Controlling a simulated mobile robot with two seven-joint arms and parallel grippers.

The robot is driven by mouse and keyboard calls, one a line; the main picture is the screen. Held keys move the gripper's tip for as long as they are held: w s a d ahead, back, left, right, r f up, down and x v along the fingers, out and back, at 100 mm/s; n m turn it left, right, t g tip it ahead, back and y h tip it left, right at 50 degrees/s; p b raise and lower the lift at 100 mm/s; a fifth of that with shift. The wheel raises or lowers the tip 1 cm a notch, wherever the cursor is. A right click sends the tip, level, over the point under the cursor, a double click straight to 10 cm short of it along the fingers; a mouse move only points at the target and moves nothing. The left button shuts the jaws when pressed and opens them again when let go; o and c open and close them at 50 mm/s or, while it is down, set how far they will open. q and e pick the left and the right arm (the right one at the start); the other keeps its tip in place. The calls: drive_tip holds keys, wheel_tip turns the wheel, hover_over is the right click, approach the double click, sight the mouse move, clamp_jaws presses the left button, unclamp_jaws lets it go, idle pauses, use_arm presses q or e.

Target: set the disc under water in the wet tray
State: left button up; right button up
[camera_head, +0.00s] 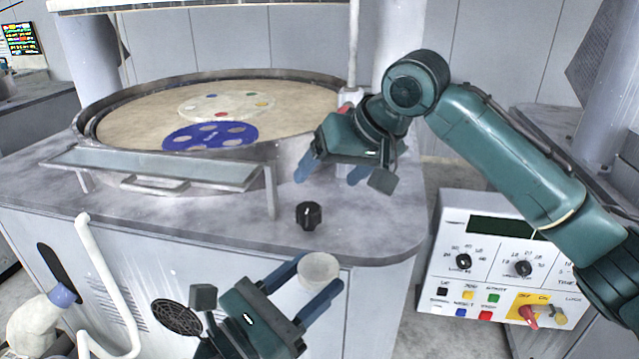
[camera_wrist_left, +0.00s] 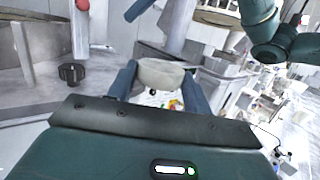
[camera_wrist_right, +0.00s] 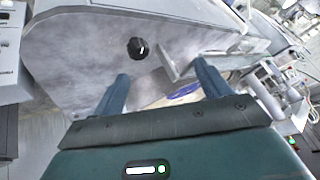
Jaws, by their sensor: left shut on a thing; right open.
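My left gripper (camera_head: 319,272) is shut on a pale, round disc (camera_head: 320,267), in front of the bench's front edge. In the left wrist view the disc (camera_wrist_left: 160,75) sits between the two blue fingers. A long, shallow metal-rimmed tray (camera_head: 266,180) with a pale bluish inside stands on legs at the platen's front; it looks like the wet tray, but I cannot tell if it holds water. It lies up and left of the disc. My right gripper (camera_head: 331,175) is open and empty above the bench, right of the tray. It also shows in the right wrist view (camera_wrist_right: 161,72).
A large round platen (camera_head: 120,112) carries a blue holed plate (camera_head: 190,137) and a pale plate with coloured spots (camera_head: 200,106). A black knob (camera_head: 308,215) stands up from the bench top (camera_head: 350,235). A control box (camera_head: 480,265) stands at right. A white pipe (camera_head: 100,270) rises at left.

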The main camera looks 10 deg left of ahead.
drive_tip(key=s+a+r+n+g+h, duration=0.2)
drive_tip(key=s+r, duration=0.1)
drive_tip(key=s, duration=0.5)
drive_tip(key=g+h, duration=0.1)
drive_tip(key=h, duration=0.2)
approach(313, 266)
drive_tip(key=shift+n, duration=0.4)
drive_tip(key=f, duration=0.6)
drive_tip(key=w+f, duration=0.1)
drive_tip(key=f, duration=0.2)
drive_tip(key=shift+a, duration=0.4)
drive_tip(key=shift+c, duration=0.2)
drive_tip(key=shift+a+r, duration=0.1)
drive_tip(key=c, duration=1)
use_arm(q)
drive_tip(key=o, duration=0.6)
use_arm(e)
drive_tip(key=shift+c, duration=0.4)
use_arm(q)
drive_tip(key=o, duration=0.5)
